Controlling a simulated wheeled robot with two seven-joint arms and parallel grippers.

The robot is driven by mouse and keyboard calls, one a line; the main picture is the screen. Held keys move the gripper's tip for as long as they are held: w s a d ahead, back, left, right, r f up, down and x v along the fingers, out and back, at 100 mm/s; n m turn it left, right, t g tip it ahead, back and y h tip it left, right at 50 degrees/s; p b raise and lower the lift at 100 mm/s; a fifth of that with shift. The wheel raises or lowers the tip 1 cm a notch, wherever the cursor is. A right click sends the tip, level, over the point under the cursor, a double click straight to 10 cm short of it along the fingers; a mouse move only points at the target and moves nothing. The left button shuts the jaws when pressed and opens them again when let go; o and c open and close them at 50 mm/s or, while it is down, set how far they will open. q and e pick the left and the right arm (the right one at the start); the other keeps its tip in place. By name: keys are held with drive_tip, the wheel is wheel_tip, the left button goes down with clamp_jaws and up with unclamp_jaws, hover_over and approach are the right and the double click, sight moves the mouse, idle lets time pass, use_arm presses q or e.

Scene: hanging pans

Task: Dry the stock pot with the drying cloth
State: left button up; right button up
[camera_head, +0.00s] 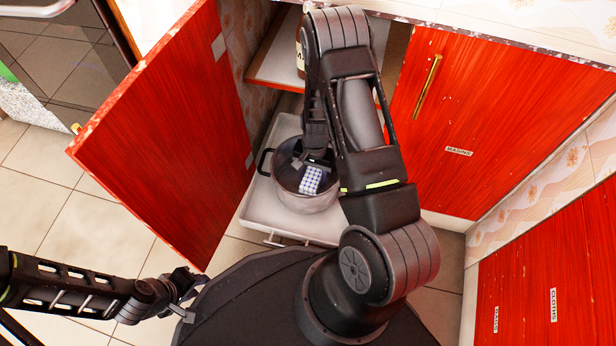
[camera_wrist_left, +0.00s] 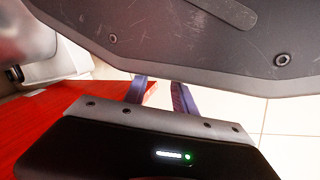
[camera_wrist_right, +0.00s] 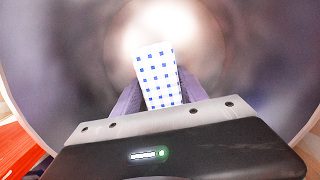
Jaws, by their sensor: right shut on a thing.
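The stock pot (camera_head: 312,203) is a grey metal pot with a dark side handle. It stands upright in a white pull-out drawer (camera_head: 252,213) of the open cabinet. The drying cloth (camera_head: 310,181) is white with blue squares. My right gripper (camera_wrist_right: 152,88) is shut on the cloth (camera_wrist_right: 157,70) and holds it inside the pot, whose inner wall (camera_wrist_right: 60,60) fills the right wrist view. I cannot tell whether the cloth touches the metal. My left gripper (camera_head: 186,297) is low at the left, away from the pot, with its fingers (camera_wrist_left: 158,90) apart and empty.
A red cabinet door (camera_head: 165,135) stands open left of the drawer. A closed red door (camera_head: 500,120) labelled BASINS is on the right. A shelf (camera_head: 272,65) with a jar (camera_head: 300,50) is above the drawer. Another red cabinet (camera_head: 550,270) labelled CLOTHS is at lower right. Tiled floor (camera_head: 60,200) is clear at left.

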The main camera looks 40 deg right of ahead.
sight(313, 176)
drive_tip(key=shift+s+d, duration=0.1)
wheel_tip(313, 176, up, 6)
drive_tip(key=p, duration=0.5)
idle(0.4)
